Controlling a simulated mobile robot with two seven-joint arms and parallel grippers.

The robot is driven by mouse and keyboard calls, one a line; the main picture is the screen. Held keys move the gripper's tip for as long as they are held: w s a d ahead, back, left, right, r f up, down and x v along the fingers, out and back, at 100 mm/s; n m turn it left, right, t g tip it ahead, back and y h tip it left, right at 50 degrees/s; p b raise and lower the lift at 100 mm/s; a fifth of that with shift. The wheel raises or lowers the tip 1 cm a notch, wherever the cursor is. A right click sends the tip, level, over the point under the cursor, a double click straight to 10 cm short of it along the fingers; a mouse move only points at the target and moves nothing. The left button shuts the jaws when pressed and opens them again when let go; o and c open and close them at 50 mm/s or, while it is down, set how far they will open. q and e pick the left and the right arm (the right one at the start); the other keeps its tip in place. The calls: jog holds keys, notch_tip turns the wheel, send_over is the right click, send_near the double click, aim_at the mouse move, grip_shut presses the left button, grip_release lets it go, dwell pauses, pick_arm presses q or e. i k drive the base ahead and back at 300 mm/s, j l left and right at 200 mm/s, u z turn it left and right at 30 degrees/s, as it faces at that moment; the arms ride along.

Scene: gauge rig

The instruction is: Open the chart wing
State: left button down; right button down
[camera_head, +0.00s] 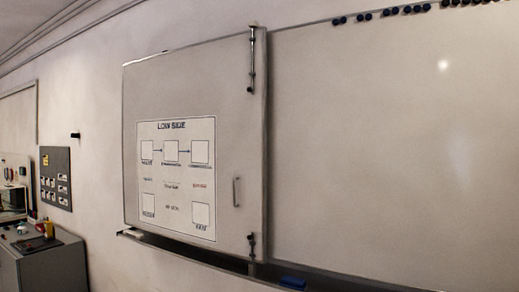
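The chart wing (227,120) is a pale panel on the wall, left of centre, with a printed chart (177,178) on its lower left part. A small vertical handle (236,191) sits near its lower right edge. Dark rod fittings show at its right edge, an upper one (252,65) and a lower one (252,243). The wing lies over or beside the left end of a large whiteboard (395,150); what is behind it is hidden. Neither of my grippers is in view.
A dark tray ledge (335,281) runs below the boards, with a blue eraser (293,282) on it. Several dark round magnets (391,11) line the whiteboard's top. At the left are a grey cabinet (55,268) and a dark wall panel (56,178).

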aim_at(194, 137)
jog(key=u, duration=0.2)
jog(key=i+l+u, duration=0.1)
jog(key=i+u, duration=0.35)
jog(key=i+l+u, duration=0.25)
jog(key=u, duration=0.25)
jog(key=i+l, duration=0.05)
jog(key=i, duration=0.05)
